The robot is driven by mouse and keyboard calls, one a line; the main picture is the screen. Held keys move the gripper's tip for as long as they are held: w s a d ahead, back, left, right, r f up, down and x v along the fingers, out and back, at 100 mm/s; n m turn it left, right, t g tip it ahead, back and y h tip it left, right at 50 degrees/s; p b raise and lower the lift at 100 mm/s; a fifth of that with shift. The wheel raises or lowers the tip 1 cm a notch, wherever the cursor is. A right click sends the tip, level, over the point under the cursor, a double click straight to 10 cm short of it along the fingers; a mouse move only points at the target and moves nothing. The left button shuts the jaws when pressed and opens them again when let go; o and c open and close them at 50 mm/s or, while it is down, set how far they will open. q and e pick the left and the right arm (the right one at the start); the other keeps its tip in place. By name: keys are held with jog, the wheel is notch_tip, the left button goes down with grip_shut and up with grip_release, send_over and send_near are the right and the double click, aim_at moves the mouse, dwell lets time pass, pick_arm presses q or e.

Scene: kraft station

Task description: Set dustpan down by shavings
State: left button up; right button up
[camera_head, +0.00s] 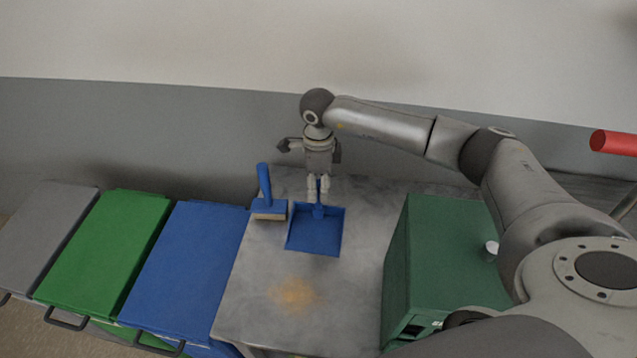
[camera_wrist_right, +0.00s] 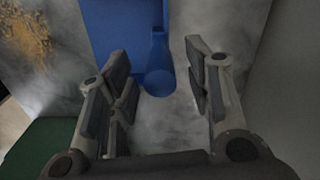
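The blue dustpan (camera_head: 315,237) is on the grey tabletop, with its pan toward the front. It appears to rest flat. The tan shavings (camera_head: 293,292) lie in a loose patch in front of it, a little to the left. They also show in the right wrist view (camera_wrist_right: 28,38). My right gripper (camera_head: 318,190) is above the dustpan's handle end. In the right wrist view the fingers (camera_wrist_right: 158,62) are apart, with the round blue handle end (camera_wrist_right: 159,83) between them and gaps on both sides. My left gripper is not in view.
A blue hand brush (camera_head: 268,208) stands just left of the dustpan. A dark green cabinet (camera_head: 440,255) is on the right of the tabletop (camera_head: 255,325). Blue (camera_head: 185,265), green (camera_head: 105,245) and grey (camera_head: 45,235) lidded bins line the left. A wall is behind.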

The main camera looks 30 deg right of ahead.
notch_tip(320, 180, up, 12)
dwell(0.6)
